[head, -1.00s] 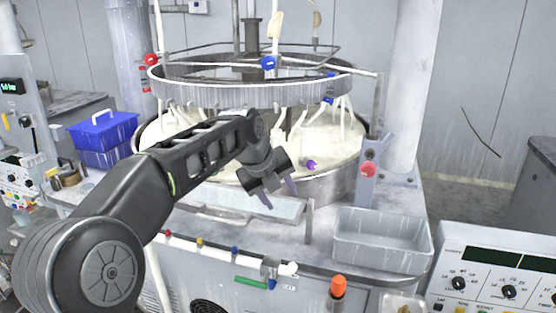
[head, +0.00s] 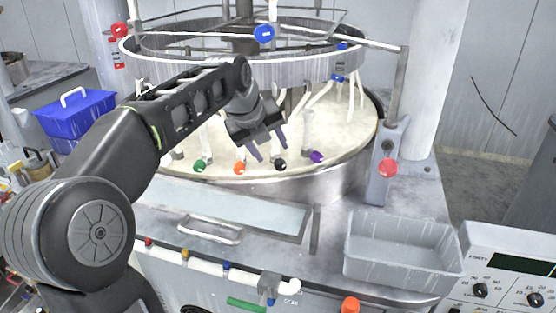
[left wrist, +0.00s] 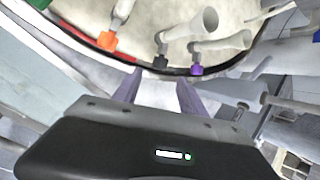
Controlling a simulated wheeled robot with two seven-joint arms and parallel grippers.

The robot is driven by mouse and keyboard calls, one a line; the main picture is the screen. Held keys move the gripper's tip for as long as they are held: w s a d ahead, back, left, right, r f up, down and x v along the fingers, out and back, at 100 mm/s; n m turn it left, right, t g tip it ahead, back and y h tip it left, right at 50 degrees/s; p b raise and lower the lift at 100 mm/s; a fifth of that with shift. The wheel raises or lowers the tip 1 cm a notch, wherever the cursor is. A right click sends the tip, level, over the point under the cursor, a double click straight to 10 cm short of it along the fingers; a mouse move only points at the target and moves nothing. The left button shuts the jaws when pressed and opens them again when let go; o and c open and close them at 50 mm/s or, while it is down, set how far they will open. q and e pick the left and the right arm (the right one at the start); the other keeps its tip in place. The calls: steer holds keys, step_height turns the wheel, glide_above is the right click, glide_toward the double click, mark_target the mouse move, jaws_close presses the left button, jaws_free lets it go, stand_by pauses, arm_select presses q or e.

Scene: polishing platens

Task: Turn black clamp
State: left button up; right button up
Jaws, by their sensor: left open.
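The black clamp (head: 281,165) sits near the front rim of the round pale polishing basin (head: 340,140), between the orange clamp (head: 239,168) and the purple clamp (head: 317,157). In the left wrist view the black clamp (left wrist: 160,62) lies ahead of the fingertips, at the foot of a pale tube. My left gripper (head: 270,158) is open and empty, with its fingers pointing down just left of the black clamp. In the left wrist view its fingers (left wrist: 156,80) show apart, with a gap to the clamp. My right gripper is in neither view.
A green clamp (head: 200,166) stands further left along the rim. A metal ring (head: 300,70) with hoses hangs above the basin. A grey tray (head: 400,250) is at the front right, and a red knob (head: 387,168) is on a post. A blue basket (head: 75,115) is at left.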

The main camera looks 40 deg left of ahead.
mark_target(279, 163)
arm_select(q)
steer(key=shift+p+x, duration=0.8)
steer(key=shift+x, duration=3.2)
steer(key=shift+c, duration=0.2)
steer(key=shift+r, duration=0.1)
jaws_close()
